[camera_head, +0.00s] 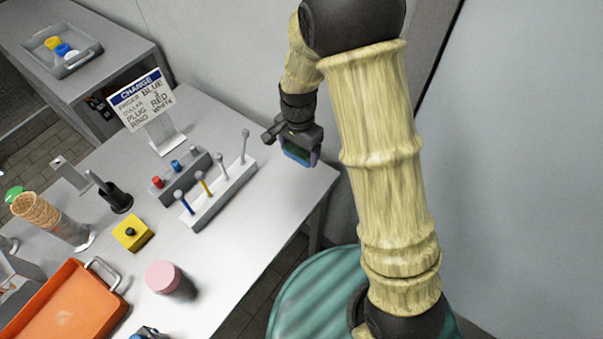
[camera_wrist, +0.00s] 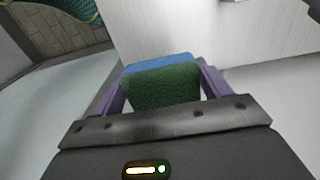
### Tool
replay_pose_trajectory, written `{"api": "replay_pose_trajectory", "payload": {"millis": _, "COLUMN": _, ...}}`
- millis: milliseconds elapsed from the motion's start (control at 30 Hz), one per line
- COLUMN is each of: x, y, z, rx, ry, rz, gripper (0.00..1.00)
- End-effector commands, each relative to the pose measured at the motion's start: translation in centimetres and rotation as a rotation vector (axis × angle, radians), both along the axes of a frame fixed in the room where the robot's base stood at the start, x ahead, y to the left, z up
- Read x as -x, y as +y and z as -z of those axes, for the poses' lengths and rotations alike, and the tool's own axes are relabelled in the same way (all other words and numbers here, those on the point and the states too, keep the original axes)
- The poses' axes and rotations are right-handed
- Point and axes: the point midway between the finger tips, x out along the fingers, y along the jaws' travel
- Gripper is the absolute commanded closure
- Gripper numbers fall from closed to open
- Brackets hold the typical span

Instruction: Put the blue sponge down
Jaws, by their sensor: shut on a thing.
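My gripper (camera_head: 299,150) is at the far right corner of the metal table (camera_head: 262,215). It is shut on the blue sponge (camera_head: 296,153), which has a dark green scouring side. In the wrist view the sponge (camera_wrist: 160,85) sits between the two purple fingers of my gripper (camera_wrist: 161,90), with its green face toward the camera and a blue strip along the far edge. The table's pale surface (camera_wrist: 200,30) shows beyond it. I cannot tell whether the sponge touches the table.
A white rack (camera_head: 222,196) with several upright tools stands left of my gripper, with a grey block (camera_head: 182,178) behind it. A sign (camera_head: 141,100) stands farther back. A yellow button box (camera_head: 132,233), pink cylinder (camera_head: 168,279) and orange tray (camera_head: 68,305) are nearer. The table's right corner is mostly bare.

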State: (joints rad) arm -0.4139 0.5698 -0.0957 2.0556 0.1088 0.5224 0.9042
Motion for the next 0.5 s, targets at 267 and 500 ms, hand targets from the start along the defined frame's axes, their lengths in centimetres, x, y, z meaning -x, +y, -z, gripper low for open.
{"api": "replay_pose_trajectory", "payload": {"millis": 267, "x": 0.0, "y": -0.1, "z": 0.6, "rx": 0.002, "ry": 0.003, "rz": -0.001, "gripper": 0.45}}
{"api": "replay_pose_trajectory", "payload": {"millis": 500, "x": 0.1, "y": -0.1, "z": 4.8, "rx": 0.002, "ry": 0.004, "rz": -0.002, "gripper": 0.45}}
